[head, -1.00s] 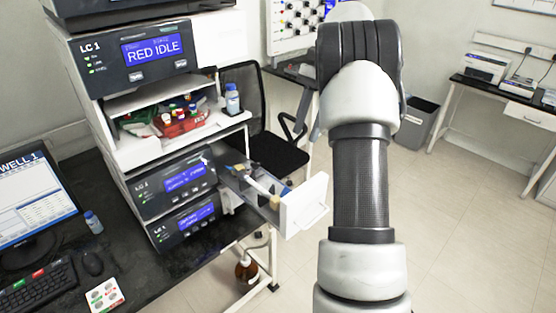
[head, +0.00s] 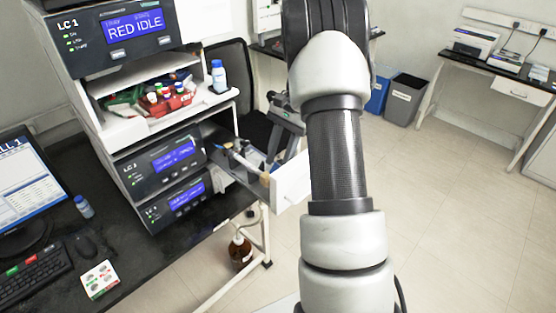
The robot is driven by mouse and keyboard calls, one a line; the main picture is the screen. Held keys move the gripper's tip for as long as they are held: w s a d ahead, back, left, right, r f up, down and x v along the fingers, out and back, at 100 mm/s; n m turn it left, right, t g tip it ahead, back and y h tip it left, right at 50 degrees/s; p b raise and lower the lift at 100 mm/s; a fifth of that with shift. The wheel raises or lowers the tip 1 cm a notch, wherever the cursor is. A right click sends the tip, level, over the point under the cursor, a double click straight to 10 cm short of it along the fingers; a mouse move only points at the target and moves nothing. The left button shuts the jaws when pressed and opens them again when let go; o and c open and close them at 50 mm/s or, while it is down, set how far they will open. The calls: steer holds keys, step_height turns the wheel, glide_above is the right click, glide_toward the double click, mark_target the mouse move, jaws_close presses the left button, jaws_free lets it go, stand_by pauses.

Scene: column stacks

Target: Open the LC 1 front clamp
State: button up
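The LC 1 stack stands on the black bench, with its top unit (head: 118,36) reading RED IDLE. An open drawer with a white front panel (head: 291,183) juts out to the right from the lower part of the stack. A pale rod-like column (head: 242,160) lies along it. A small tan piece (head: 265,179) near the front panel looks like the front clamp; its state is too small to tell. My gripper (head: 272,160), dark grey, shows partly left of my arm, over the drawer's far side near its front. Its fingers are too unclear to tell open or shut.
A shelf in the stack holds a red tray (head: 168,103) of bottles and a blue-white bottle (head: 219,77). A black chair stands behind the drawer. A brown bottle (head: 240,250) stands below. Monitor and keyboard (head: 34,279) are at left. Floor at right is clear.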

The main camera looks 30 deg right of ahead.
steer(key=shift+a+f, duration=0.15)
steer(key=shift+f, duration=0.2)
jaws_close()
